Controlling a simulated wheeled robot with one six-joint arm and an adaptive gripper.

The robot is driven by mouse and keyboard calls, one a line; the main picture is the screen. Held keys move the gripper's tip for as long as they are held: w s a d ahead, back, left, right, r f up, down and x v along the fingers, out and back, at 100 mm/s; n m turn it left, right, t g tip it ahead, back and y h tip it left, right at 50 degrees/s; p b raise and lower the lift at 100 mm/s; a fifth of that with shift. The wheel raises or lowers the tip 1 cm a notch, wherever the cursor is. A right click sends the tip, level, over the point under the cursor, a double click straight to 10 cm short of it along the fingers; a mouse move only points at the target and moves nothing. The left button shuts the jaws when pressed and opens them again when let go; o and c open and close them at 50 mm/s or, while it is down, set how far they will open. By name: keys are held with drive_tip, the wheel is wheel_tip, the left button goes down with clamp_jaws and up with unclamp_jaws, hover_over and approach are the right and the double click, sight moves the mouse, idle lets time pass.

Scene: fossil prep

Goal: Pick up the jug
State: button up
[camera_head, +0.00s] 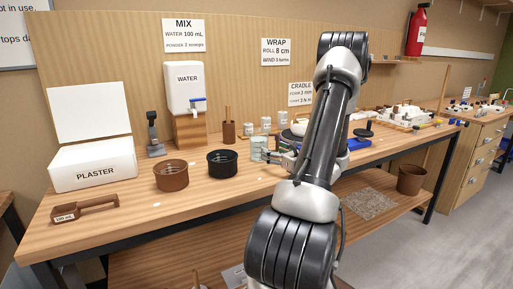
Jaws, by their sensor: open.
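A pale, translucent jug-like vessel (258,146) stands upright on the wooden bench, right of the black ribbed bowl. My gripper (270,155) is low over the bench at the vessel's right side, its fingers pointing left towards it. The gripper is open. It overlaps the vessel's lower right in this view, and I cannot tell whether they touch. My arm hides the bench behind and to the right of the gripper.
A black bowl (222,164) and a brown bowl (171,176) stand left of the vessel. A plaster box (92,166), a scoop (85,208) and a water dispenser (184,90) are further left. Small tubs (265,124) stand behind. The bench front (200,212) is clear.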

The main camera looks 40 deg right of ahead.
sight(264, 145)
drive_tip(key=w, duration=0.6)
drive_tip(key=shift+w+d, duration=0.25)
drive_tip(key=shift+w, duration=0.05)
drive_tip(key=c, duration=0.8)
